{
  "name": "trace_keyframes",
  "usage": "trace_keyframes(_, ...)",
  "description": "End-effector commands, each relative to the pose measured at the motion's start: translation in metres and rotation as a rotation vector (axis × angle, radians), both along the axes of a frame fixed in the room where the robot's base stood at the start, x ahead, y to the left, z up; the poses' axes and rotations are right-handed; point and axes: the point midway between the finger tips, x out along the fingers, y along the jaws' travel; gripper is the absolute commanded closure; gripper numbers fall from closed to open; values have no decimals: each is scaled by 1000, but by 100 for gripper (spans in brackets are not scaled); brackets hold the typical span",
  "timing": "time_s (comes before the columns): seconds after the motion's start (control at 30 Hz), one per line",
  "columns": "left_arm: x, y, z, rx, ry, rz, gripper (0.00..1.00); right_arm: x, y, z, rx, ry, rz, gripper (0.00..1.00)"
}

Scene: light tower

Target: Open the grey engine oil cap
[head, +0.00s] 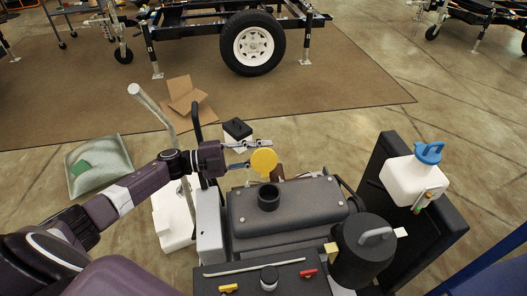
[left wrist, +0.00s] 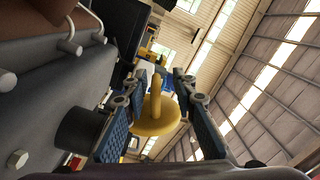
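My left gripper (head: 258,152) is above the black engine housing with a round yellow cap (head: 263,161) between its fingers. In the left wrist view the yellow cap (left wrist: 155,118) with its raised handle sits between the blue finger pads, which look closed against its sides. Just below the cap in the head view is a black filler neck (head: 268,197) with a dark open top; cap and neck look apart. The neck also shows in the left wrist view (left wrist: 80,130). I cannot make out a cap that is clearly grey. My right gripper is not in view.
A black canister with a grey handle (head: 365,250) stands right of the housing (head: 310,205). A white jug with a blue cap (head: 415,178) is farther right. A panel with red and yellow parts (head: 265,280) is in front.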

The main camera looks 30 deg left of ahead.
Motion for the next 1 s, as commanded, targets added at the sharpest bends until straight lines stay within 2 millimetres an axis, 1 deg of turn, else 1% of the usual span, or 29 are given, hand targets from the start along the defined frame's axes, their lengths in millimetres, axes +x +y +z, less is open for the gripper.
trace_keyframes(0.17, -15, 21, -2, 4, 4, 2, 75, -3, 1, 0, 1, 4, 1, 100)
trace_keyframes(0.43, -50, 67, -2, 3, 4, 2, 75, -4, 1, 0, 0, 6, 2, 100)
trace_keyframes(0.6, -64, 86, -1, 0, 2, 0, 75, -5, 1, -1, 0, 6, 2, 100)
trace_keyframes(0.73, -70, 93, -1, 0, 1, 1, 75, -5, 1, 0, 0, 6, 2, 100)
trace_keyframes(1.0, -71, 94, -1, -1, -1, 0, 75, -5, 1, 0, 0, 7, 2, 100)
